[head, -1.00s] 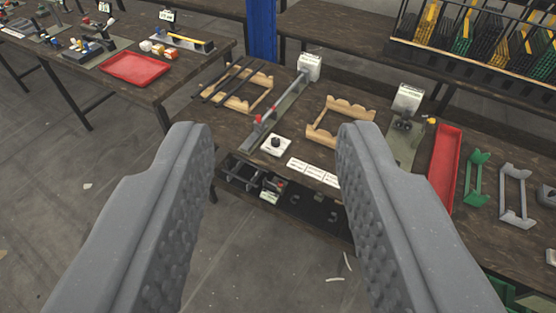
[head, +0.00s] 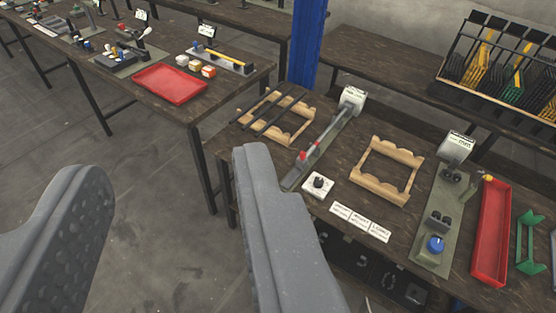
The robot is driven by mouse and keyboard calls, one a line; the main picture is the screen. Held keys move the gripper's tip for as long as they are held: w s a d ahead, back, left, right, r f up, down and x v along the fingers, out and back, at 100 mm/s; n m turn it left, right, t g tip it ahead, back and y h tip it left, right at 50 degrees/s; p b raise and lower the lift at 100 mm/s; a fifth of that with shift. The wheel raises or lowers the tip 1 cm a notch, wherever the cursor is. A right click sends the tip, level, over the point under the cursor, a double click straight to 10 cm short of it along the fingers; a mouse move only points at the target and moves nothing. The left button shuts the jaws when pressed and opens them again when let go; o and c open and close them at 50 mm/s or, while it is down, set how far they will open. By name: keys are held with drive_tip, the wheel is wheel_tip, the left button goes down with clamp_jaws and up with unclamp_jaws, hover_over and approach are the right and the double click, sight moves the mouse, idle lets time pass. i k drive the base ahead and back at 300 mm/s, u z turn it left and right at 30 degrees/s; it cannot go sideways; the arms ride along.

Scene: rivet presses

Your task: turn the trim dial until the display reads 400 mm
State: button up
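My gripper (head: 172,170) is open and empty, its two grey fingers wide apart in the foreground, left of the dials. A black knob on a white square base (head: 318,185) sits at the near edge of the bench, right of my right finger. A blue knob (head: 435,244) sits on the near end of a grey-green plate (head: 430,258) farther right. A white display (head: 456,147) stands at that plate's far end, and another (head: 352,98) at the far end of a long rail. Their digits are too small to read. I cannot tell which knob is the trim dial.
Wooden frames (head: 378,192) and black rods (head: 272,112) lie on the bench. White labels (head: 361,221) line its front edge. A red tray (head: 491,230) is right of the blue knob. A blue post (head: 308,45) stands behind. Floor at left is open.

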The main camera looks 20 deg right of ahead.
sight(318, 183)
drive_tip(key=u, duration=0.1)
drive_tip(key=i, duration=1)
drive_tip(key=z, duration=0.65)
drive_tip(key=i, duration=0.5)
drive_tip(key=z, duration=0.4)
